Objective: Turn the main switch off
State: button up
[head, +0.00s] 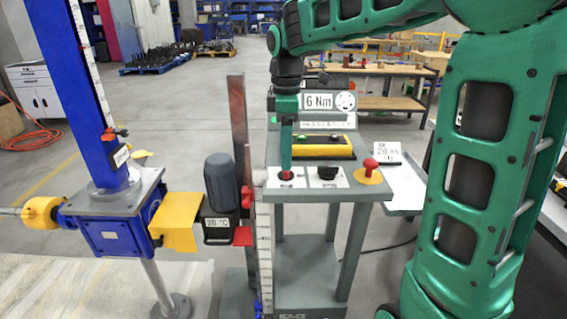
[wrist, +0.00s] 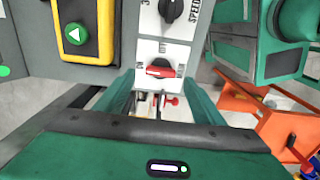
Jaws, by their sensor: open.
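The main switch appears to be the red rotary handle on a white label plate, and it shows between my fingers in the wrist view (wrist: 160,70). Its handle lies roughly crosswise there, and the small lettering around it is unclear. In the head view the red switch (head: 286,176) sits at the left of the console top, partly covered by my gripper (head: 286,158). My gripper points down over it, open, with one finger on each side in the wrist view. I cannot tell whether the fingers touch the handle.
A black speed knob (head: 327,172) sits right of the switch, then a red mushroom button (head: 370,165) on yellow. A yellow-framed button box (head: 323,147) stands behind. A dark motor (head: 221,182) and blue screw jack (head: 112,228) are left. Open floor lies behind.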

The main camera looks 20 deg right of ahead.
jog(key=shift+f, duration=2)
jog(key=c, duration=1)
jog(key=shift+c, duration=0.2)
